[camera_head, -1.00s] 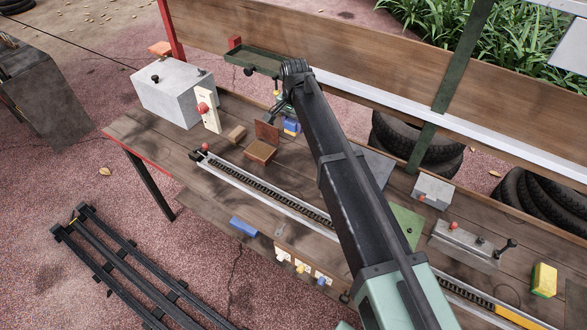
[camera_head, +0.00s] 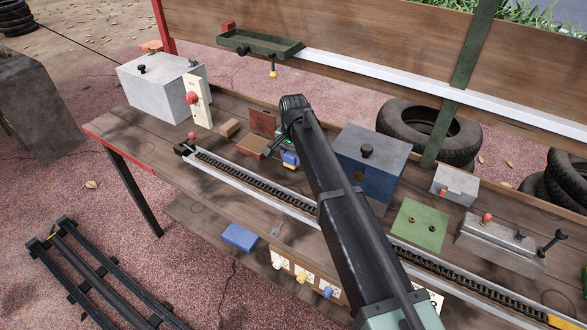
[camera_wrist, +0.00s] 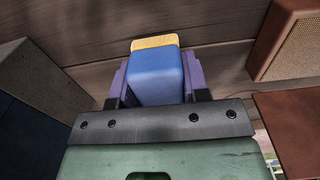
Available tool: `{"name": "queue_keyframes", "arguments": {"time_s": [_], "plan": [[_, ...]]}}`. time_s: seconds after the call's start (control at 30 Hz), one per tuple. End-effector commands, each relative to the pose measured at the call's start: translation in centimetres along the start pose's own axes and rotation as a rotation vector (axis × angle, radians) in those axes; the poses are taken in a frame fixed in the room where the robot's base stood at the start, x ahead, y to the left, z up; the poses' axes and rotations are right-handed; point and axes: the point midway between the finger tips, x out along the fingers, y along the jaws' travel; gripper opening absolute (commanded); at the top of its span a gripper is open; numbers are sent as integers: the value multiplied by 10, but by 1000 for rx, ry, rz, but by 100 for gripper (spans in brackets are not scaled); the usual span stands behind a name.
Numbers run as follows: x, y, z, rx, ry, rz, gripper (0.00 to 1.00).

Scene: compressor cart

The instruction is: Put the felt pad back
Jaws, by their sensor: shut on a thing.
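My gripper (camera_head: 289,153) is shut on a blue block with a tan-yellow layer at its far end, which looks like the felt pad (camera_wrist: 156,75). The block sits between the two purple fingers in the wrist view. In the head view it shows as a small blue and yellow piece (camera_head: 290,160), just right of an open brown box (camera_head: 250,146) with its lid (camera_head: 262,122) raised. The box also shows at the upper right of the wrist view (camera_wrist: 285,35), apart from the block. My arm hides part of the bench behind the gripper.
A toothed rail (camera_head: 245,178) runs along the bench in front. A blue-grey box with a black knob (camera_head: 368,165) stands right of my arm. A green tray (camera_head: 262,44) hangs behind.

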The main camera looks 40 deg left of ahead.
Motion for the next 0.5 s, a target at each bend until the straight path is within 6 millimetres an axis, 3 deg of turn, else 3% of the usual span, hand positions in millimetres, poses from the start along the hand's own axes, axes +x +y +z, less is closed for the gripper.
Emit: {"name": "queue_keyframes", "arguments": {"time_s": [0.03, 0.4, 0.43, 0.5], "plan": [[18, 0, 0, 0, 0, 0, 23], [18, 0, 0, 0, 0, 0, 23], [18, 0, 0, 0, 0, 0, 44], [16, 0, 0, 0, 0, 0, 55]]}}
